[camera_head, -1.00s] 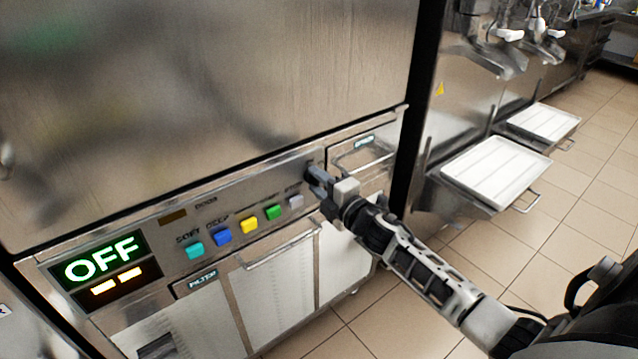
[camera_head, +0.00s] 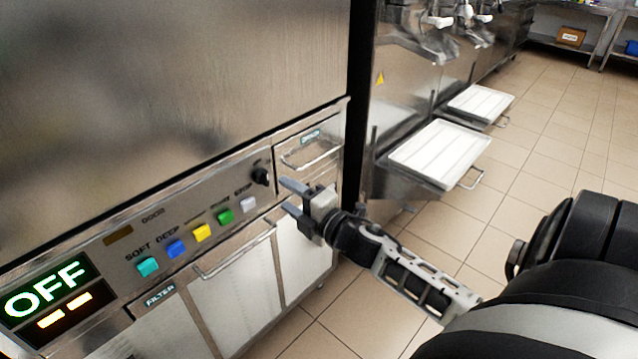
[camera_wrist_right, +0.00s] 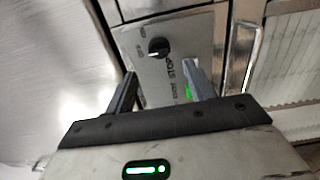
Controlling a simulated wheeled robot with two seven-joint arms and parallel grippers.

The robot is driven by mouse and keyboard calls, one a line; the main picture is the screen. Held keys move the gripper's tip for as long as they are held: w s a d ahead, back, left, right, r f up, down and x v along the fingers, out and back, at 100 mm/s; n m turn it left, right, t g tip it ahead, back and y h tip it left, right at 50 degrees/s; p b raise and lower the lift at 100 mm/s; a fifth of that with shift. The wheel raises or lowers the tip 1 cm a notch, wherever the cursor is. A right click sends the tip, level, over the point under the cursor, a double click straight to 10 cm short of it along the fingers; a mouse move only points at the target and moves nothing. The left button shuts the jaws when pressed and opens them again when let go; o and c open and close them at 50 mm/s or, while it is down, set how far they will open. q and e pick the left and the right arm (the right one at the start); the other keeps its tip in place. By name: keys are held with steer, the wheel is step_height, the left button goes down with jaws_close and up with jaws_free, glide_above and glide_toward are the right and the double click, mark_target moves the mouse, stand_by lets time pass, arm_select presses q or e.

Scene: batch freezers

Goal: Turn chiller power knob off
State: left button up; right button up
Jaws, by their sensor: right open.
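The black chiller power knob (camera_head: 261,174) is on the steel control panel (camera_head: 200,200), right of the coloured buttons. In the right wrist view the knob (camera_wrist_right: 158,46) shows ahead of the fingers, with a pale pointer line and small labels around it, too blurred to read surely. The display (camera_head: 48,294) at the panel's left reads OFF in green. My right gripper (camera_head: 292,197) is open and empty. Its fingers are to the right of and below the knob, apart from it. My left gripper is not in view.
Teal, blue, yellow, green and grey buttons (camera_head: 202,233) line the panel. A drawer handle (camera_head: 310,156) sits right of the knob, and filter doors (camera_head: 235,300) lie below. White trays (camera_head: 440,156) stick out at right. The tiled floor is clear.

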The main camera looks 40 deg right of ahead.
steer(key=s, duration=0.8)
steer(key=shift+s+d, duration=0.35)
steer(key=shift+s, duration=0.05)
arm_select(q)
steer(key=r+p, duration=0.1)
steer(key=p, duration=0.1)
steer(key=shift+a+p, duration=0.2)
steer(key=shift+p, duration=0.2)
arm_select(e)
steer(key=s+a+f+m+g, duration=0.2)
steer(key=s+a+m, duration=0.1)
steer(key=a+m, duration=0.2)
steer(key=s+a+f+m+g+y, duration=0.1)
steer(key=s+a+f+m+g, duration=0.2)
steer(key=a+m, duration=0.3)
steer(key=s+a+f+m+g, duration=0.2)
steer(key=a+m, duration=0.4)
steer(key=a, duration=0.4)
steer(key=shift+s+a+f+y, duration=0.4)
steer(key=shift+s+f, duration=0.2)
steer(key=shift+s, duration=0.5)
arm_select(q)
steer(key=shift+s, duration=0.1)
arm_select(e)
steer(key=shift+d, duration=0.1)
steer(key=shift+c, duration=0.3)
